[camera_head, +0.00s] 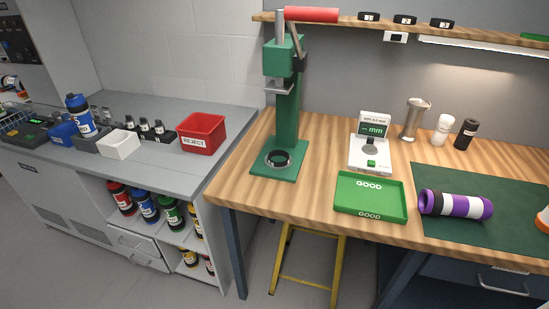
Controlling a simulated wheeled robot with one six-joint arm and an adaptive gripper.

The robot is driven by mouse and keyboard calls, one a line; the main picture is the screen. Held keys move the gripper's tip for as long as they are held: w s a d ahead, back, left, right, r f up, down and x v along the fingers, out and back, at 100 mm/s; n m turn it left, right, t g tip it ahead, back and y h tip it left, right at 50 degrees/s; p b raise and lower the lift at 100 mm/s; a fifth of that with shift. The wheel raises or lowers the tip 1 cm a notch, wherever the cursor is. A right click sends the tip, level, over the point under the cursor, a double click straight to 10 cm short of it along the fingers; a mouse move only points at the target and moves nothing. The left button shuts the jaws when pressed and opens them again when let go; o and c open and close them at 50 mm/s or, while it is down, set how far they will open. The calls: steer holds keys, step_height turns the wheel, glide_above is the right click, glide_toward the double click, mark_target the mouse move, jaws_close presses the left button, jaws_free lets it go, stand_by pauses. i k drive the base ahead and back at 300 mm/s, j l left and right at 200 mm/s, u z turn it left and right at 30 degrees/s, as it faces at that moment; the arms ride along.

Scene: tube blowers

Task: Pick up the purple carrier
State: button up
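The purple carrier (467,206) lies on its side on the dark green mat (470,176) at the right of the wooden bench. My gripper is not in view.
A metal cup (413,119), a white bottle (441,130) and a black bottle (465,134) stand behind the mat. A yellow stool (308,258) is under the bench.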

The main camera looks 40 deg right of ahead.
mark_target(431, 201)
steer(key=z, duration=1.5)
